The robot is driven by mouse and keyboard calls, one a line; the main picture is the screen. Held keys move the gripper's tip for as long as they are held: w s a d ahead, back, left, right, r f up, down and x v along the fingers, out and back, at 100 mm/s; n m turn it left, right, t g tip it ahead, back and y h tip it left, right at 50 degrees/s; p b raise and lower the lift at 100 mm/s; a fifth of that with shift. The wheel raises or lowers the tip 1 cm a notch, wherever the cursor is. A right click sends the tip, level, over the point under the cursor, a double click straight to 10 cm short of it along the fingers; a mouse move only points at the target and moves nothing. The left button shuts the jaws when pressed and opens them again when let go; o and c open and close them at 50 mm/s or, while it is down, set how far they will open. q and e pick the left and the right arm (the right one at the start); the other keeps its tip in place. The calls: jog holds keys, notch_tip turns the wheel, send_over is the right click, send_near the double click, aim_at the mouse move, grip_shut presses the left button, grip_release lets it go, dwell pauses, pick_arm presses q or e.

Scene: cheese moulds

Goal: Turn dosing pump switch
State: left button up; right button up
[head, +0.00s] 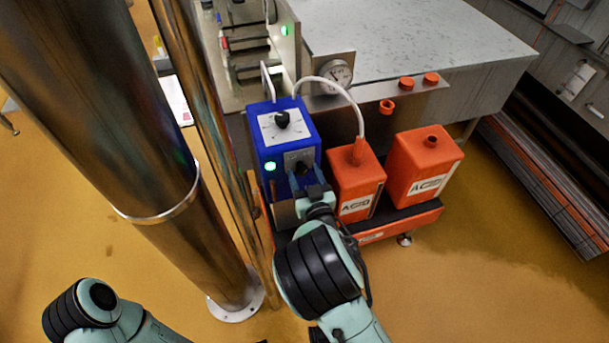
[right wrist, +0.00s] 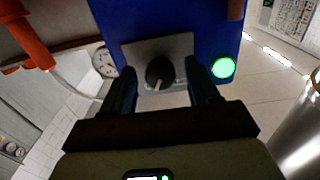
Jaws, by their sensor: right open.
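The blue dosing pump (head: 270,150) stands on a cart, with a dial knob (head: 282,119) on its top plate. Its front has a lit green lamp (head: 270,167) and a grey switch plate (head: 297,158) with a black switch knob (right wrist: 159,72). A light mark on the knob points down and slightly left in the right wrist view. My right gripper (head: 307,182) is open at the pump front, its fingers on either side of the knob, apparently with gaps. Whether they touch the plate cannot be told. Part of my left arm shows at lower left; its gripper is out of view.
Two orange canisters (head: 356,182) (head: 413,170) stand right of the pump on the orange cart (head: 425,217). A white hose (head: 343,88) arches from the pump to the nearer one. A thick steel column (head: 190,230) stands left. A gauge (head: 339,76) is behind.

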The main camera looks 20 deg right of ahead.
jog(key=shift+w, duration=0.1)
jog(key=c, duration=1)
pick_arm(q)
jog(key=shift+s+r, duration=0.1)
pick_arm(e)
jog(key=shift+n, duration=0.3)
jog(key=shift+r+n+p, duration=0.1)
jog(key=shift+n+p, duration=0.4)
jog(key=shift+n, duration=0.7)
jog(key=n+p, duration=0.1)
jog(key=n, duration=0.3)
jog(key=shift+n, duration=0.3)
pick_arm(q)
jog(key=r, duration=0.1)
jog(key=s, duration=0.1)
jog(key=r+p, duration=0.1)
jog(key=shift+s+d+r+g, duration=0.25)
jog(key=shift+s+r+g, duration=0.05)
jog(key=shift+s, duration=0.05)
pick_arm(e)
jog(key=n, duration=0.4)
jog(key=shift+n, duration=0.3)
